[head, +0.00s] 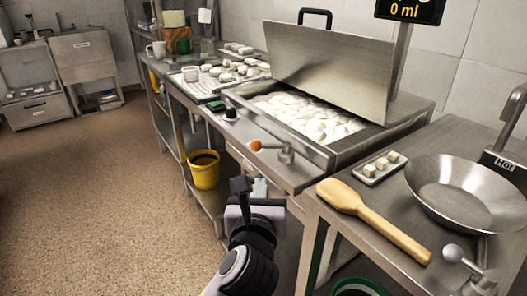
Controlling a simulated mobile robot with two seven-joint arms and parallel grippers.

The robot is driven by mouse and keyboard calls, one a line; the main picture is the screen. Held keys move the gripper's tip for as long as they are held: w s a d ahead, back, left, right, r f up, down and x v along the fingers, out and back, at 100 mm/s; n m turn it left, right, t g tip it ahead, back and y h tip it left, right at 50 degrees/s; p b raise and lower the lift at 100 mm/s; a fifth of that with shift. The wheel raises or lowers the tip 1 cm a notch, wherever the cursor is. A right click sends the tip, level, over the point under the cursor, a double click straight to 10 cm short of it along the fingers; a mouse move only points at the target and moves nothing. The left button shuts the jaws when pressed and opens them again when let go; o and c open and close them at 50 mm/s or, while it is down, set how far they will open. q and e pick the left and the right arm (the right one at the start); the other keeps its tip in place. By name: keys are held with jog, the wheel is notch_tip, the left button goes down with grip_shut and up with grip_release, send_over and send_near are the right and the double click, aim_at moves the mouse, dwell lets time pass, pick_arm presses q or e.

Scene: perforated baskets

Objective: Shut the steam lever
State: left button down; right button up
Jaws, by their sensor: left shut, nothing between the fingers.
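The steam lever (270,147) is likely the short metal handle with an orange knob on the front edge of the steel basin unit. Its knob points left and its pivot post stands at the right end. My left gripper (239,186) is shut and empty. It shows below and slightly left of the orange knob, in front of the counter, apart from the lever. My right gripper is not in view.
The basin (330,150) holds white lumps under a raised steel lid (330,70). A wooden paddle (370,215) and a wok (465,190) lie on the right counter. A yellow bucket (204,175) stands below. The floor at left is clear.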

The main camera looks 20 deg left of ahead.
pick_arm(q)
jog(key=b, duration=0.2)
send_near(264, 145)
jog(key=w+f, duration=0.1)
jog(key=w, duration=0.4)
jog(key=shift+w+a+r, duration=0.1)
jog(key=shift+w+a, duration=0.4)
jog(key=shift+a, duration=0.15)
